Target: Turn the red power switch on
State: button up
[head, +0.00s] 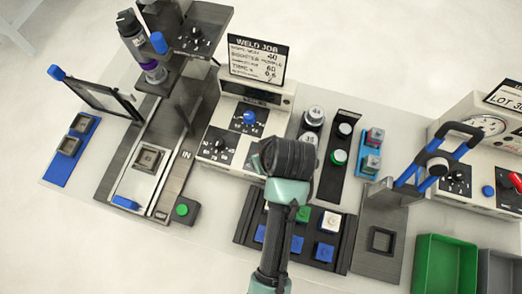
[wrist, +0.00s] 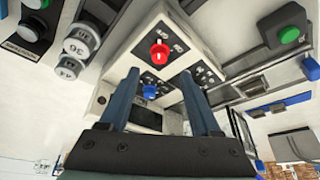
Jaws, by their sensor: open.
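In the head view my gripper (head: 268,152) hangs over the lower right corner of the weld controller (head: 225,158) and hides the knob there. In the wrist view my gripper (wrist: 160,74) is open and empty, its two blue fingers reaching toward the controller face, with the red knob showing between and beyond their tips.
A blue knob (head: 249,117) is on the same controller, under a weld job sign (head: 257,60). Another red control (head: 515,181) is on the gauge box at far right. A block rack (head: 244,229) lies below.

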jog(key=x, duration=0.7)
jog(key=shift+w+f+p, duration=0.2)
jog(key=shift+f+p, duration=0.05)
jog(key=shift+p, duration=0.05)
grip_shut()
